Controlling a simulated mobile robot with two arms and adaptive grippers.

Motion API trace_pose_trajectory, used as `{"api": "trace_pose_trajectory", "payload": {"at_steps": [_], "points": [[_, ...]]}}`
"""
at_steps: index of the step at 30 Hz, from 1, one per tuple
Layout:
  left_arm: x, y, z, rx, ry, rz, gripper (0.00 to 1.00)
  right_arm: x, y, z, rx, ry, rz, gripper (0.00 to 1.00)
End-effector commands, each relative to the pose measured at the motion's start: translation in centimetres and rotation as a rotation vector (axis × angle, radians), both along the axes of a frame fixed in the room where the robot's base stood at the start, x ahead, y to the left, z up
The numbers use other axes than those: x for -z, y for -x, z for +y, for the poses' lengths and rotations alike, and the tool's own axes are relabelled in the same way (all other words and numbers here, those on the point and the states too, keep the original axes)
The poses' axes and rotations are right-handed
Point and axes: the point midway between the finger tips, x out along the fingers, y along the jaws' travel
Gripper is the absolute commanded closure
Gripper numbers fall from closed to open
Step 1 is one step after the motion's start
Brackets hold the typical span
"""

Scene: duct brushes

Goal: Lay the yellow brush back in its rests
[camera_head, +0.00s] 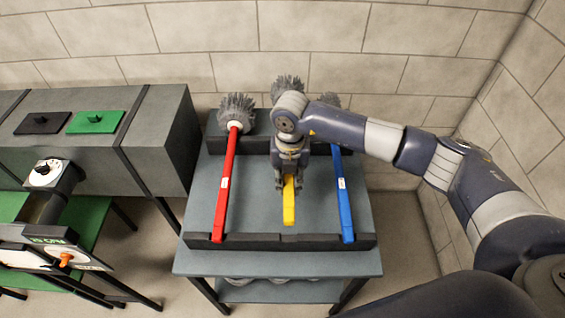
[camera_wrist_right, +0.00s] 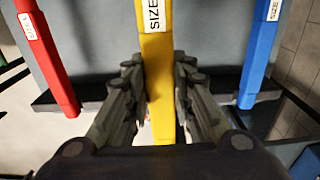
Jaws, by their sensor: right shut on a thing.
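The yellow brush (camera_head: 289,205) is in my right gripper (camera_head: 288,183), between the red and blue brushes. In the right wrist view the gripper (camera_wrist_right: 158,105) is shut on its yellow handle (camera_wrist_right: 157,60), which has a SIZE label. Its grey bristle head (camera_head: 288,86) shows behind my wrist at the back. In the head view the handle's near end stops short of the front rest (camera_head: 325,241); I cannot tell how high it is held. The back rest (camera_head: 255,143) is partly hidden by my arm. My left gripper is not in view.
The red brush (camera_head: 227,185) lies across the rests at left, the blue brush (camera_head: 344,195) at right. The rests stand on a grey table (camera_head: 250,262). A grey duct (camera_head: 150,135) with black and green plates is at left. A block wall stands behind.

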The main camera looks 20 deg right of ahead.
Motion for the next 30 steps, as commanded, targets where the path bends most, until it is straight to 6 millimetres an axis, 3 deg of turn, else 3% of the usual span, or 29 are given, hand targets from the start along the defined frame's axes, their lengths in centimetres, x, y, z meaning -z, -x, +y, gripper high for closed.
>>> {"api": "trace_pose_trajectory", "payload": {"at_steps": [5, 12, 16, 20, 27, 30], "points": [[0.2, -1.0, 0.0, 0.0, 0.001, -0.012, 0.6, 0.3, 0.0, 0.0, 0.001, 0.0, 0.001, 1.0], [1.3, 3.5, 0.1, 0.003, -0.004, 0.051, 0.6, 1.8, 0.0, 0.0, 0.0, 0.0, 0.0, 1.0], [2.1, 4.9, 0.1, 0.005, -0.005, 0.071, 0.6, 3.1, 0.1, 0.0, -0.001, 0.001, 0.001, 1.0], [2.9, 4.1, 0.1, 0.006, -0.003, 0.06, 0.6, 4.4, 0.1, 0.0, -0.001, 0.001, 0.001, 1.0], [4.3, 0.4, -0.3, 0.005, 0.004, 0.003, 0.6, 6.9, 0.1, 0.0, -0.001, 0.001, 0.001, 1.0], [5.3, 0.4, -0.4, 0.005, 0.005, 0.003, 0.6, 8.0, 0.1, 0.0, -0.001, 0.001, 0.0, 1.0]]}}
